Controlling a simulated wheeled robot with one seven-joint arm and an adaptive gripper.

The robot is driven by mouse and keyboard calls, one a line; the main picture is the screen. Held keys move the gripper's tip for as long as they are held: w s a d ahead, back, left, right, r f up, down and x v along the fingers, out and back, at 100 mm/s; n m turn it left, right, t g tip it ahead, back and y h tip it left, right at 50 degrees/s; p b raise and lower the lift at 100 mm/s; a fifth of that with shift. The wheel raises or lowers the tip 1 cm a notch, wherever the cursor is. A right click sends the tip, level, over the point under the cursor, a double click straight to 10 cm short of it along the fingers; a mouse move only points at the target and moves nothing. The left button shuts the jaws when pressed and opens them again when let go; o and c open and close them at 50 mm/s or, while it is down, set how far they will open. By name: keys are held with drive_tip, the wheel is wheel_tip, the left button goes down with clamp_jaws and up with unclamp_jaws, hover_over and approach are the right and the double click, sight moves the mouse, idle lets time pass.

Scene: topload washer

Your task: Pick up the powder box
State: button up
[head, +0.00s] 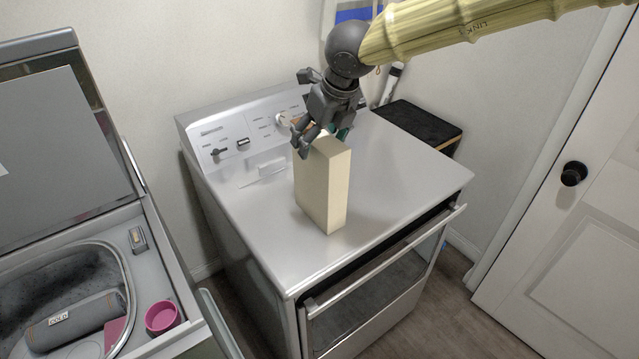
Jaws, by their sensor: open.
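The powder box (323,185) is a plain cream, upright box on the top of the silver dryer-like machine (400,180). My gripper (318,143) is over the box's upper end, pointing down, with its dark grey fingers apart. One finger shows at the left of the box's top edge, and another part shows behind the top at the right. The far side of the box is hidden, so I cannot tell whether the fingers touch it.
An open topload washer (160,250) stands at the left, with a grey cylinder (75,318) and a pink cup (162,317) in it. A black-topped stand (420,125) is behind at the right. A white door (585,240) is at the right. The machine top right of the box is clear.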

drive_tip(key=shift+p+x, duration=0.8)
drive_tip(key=shift+x, duration=1.9)
drive_tip(key=shift+d, duration=0.2)
clamp_jaws()
drive_tip(key=shift+w+r, duration=0.15)
